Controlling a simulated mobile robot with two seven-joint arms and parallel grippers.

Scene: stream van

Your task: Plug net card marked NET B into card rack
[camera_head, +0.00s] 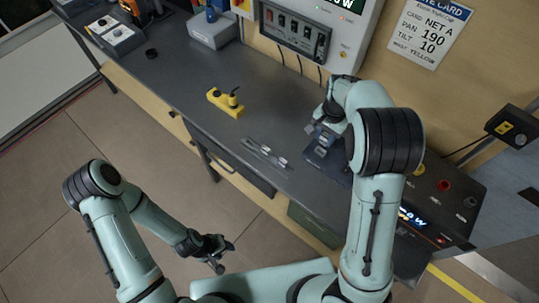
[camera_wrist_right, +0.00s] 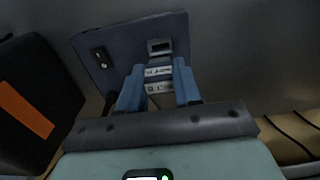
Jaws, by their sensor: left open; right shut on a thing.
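My right gripper (camera_head: 322,128) is low over the bench, shut on a small card with pale label strips (camera_wrist_right: 158,72). Its marking is too small to read, so I cannot tell if it is NET B. Beyond the fingers is a flat dark blue plate (camera_wrist_right: 105,40) with a slot and a small switch; it also shows on the bench in the head view (camera_head: 325,160). I cannot tell whether the card touches the plate. A dark panel with several slots (camera_head: 293,33), apparently the card rack, is on the wall unit. My left gripper (camera_head: 222,256) is open and empty, away from the bench.
A narrow grey holder with small pieces (camera_head: 266,153) and a yellow block (camera_head: 225,102) lie on the bench. A wall sheet (camera_head: 431,32) reads NET A. A control box with a display (camera_head: 430,210) stands at the right. The bench's middle is mostly clear.

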